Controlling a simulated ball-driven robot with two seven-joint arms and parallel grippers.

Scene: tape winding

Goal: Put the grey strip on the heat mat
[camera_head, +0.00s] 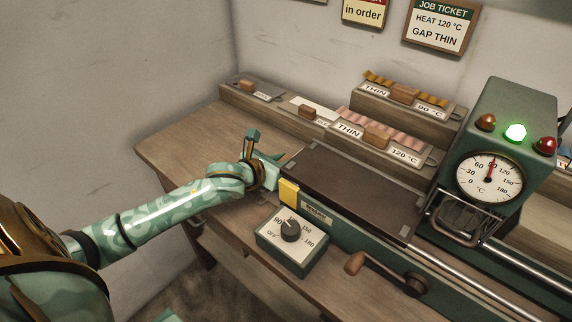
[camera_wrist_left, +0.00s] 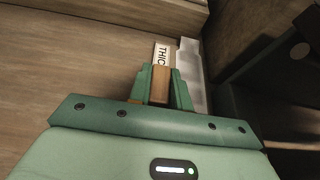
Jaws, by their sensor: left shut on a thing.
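The grey strip (camera_wrist_left: 190,62) shows in the left wrist view as a pale grey band beside a wooden handle (camera_wrist_left: 160,84) and a label reading "THIC". My left gripper (camera_wrist_left: 160,92) is shut on this handle. In the head view my left gripper (camera_head: 266,162) is just left of the heat mat's far left end, and it hides most of what it holds. The heat mat (camera_head: 355,190) is the dark brown flat plate on the green machine. Its top looks bare. The dark shape at the right of the wrist view may be its side. My right gripper is not in view.
Wooden racks behind the mat hold a pink strip (camera_head: 356,122), a yellow strip (camera_head: 390,85) and other handled pieces. A yellow block (camera_head: 289,191) and a dial box (camera_head: 290,240) stand by the mat's left end. A gauge box (camera_head: 490,160) with its green lamp lit stands right.

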